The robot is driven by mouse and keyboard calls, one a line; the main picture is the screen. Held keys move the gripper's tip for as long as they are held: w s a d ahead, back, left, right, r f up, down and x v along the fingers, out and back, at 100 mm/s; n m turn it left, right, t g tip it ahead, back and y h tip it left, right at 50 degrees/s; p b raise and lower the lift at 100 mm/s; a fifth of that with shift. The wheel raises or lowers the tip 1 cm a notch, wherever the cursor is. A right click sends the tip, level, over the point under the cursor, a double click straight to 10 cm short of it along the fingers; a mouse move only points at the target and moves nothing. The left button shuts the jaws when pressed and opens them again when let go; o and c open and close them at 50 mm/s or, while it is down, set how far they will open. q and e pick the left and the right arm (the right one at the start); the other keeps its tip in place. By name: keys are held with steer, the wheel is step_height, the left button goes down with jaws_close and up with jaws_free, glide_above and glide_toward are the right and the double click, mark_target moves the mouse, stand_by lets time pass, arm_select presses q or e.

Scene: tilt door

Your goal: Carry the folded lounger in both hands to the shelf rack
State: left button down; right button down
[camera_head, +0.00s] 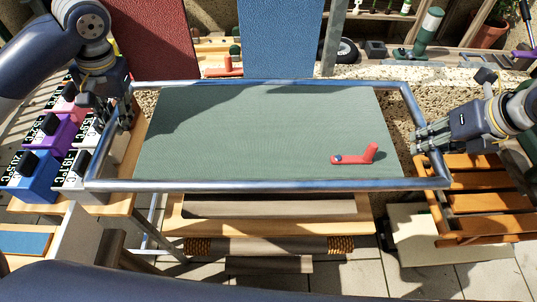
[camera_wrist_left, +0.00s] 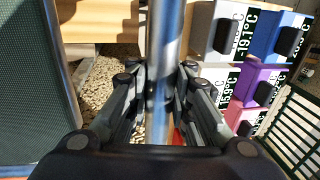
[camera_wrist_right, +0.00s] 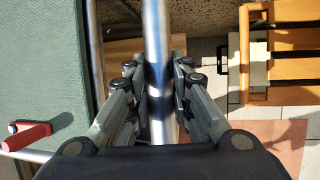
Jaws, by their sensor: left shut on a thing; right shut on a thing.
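The folded lounger is a metal tube frame around a grey-green fabric panel (camera_head: 250,135). It is held roughly level across the middle of the head view. My left gripper (camera_head: 125,122) is shut on the frame's left side tube, which also runs between its fingers in the left wrist view (camera_wrist_left: 163,50). My right gripper (camera_head: 420,142) is shut on the right side tube, which passes between its fingers in the right wrist view (camera_wrist_right: 156,40). A red lever-like part (camera_head: 356,156) is on the panel's right side. The shelf rack cannot be told for certain.
Several coloured boxes with temperature displays (camera_head: 35,175) stand at the left. A slatted wooden piece (camera_head: 490,200) is at the right, below my right gripper. Red (camera_head: 152,38) and blue (camera_head: 280,38) panels stand behind the lounger. A wooden structure (camera_head: 270,226) lies below its near edge.

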arm_select(q)
steer(key=shift+d+f, duration=0.1)
steer(key=shift+d, duration=0.15)
arm_select(e)
steer(key=shift+a, duration=0.25)
